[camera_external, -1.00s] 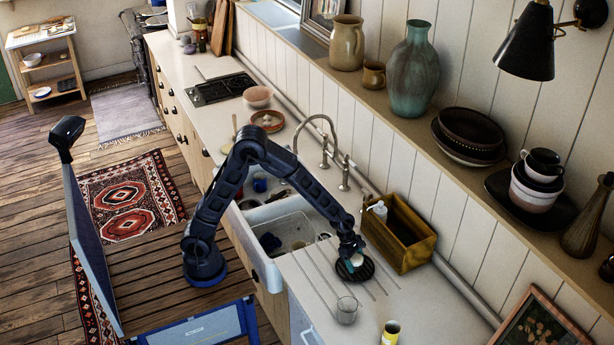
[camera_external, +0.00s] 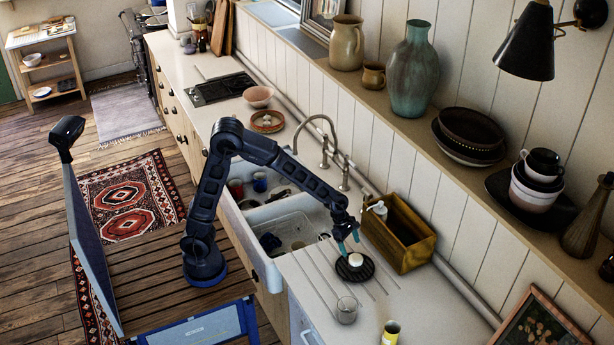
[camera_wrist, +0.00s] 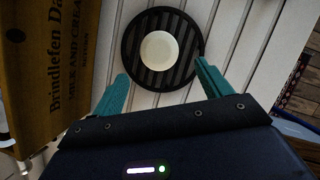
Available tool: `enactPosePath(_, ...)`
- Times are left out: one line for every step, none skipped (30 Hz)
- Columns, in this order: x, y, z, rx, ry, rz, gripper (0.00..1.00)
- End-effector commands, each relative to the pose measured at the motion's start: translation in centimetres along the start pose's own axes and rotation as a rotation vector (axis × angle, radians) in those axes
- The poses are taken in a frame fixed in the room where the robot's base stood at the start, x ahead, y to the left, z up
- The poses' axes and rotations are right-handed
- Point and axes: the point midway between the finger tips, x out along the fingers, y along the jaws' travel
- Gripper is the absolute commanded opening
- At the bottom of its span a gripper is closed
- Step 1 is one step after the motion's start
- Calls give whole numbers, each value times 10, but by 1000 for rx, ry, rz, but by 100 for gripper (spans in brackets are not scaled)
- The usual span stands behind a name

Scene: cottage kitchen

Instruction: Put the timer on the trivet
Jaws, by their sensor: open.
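The timer (camera_external: 356,259) is a small round white thing. It rests on the trivet (camera_external: 367,273), a round black slatted disc on the counter beside the sink.
A wooden crate (camera_external: 425,247) stands close to the right of the trivet; its printed side (camera_wrist: 60,70) fills the wrist view's left. A clear glass (camera_external: 346,310) and a yellow can (camera_external: 390,333) stand nearer the front. The sink (camera_external: 290,222) lies left, with a tall faucet (camera_external: 325,140).

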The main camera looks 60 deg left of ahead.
Motion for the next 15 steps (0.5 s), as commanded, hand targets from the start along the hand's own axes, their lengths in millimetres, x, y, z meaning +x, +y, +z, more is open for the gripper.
enactPosePath(-8, 0, 1, 2, -1, 1, 77)
enactPosePath(-11, 0, 1, 1, -1, 1, 77)
enactPosePath(-16, 0, 1, 0, -2, 1, 77)
enactPosePath(-19, 0, 1, 0, -2, 1, 77)
enactPosePath(-22, 0, 0, 0, -1, 1, 77)
enactPosePath(-24, 0, 0, 0, -1, 0, 77)
enactPosePath(-26, 0, 0, 1, 0, 0, 77)
enactPosePath(-27, 0, 0, 2, 0, 0, 77)
enactPosePath(-30, 0, -1, 7, 0, 1, 77)
enactPosePath(-33, 0, -2, 14, -1, 2, 77)
enactPosePath(-37, 1, -4, 27, -3, 4, 77)
enactPosePath(-44, 2, -7, 51, -4, 6, 77)
enactPosePath(-50, 2, -10, 77, -5, 8, 77)
enactPosePath(-58, 2, -14, 108, -7, 11, 77)
enactPosePath(-69, 2, -20, 156, -7, 16, 77)
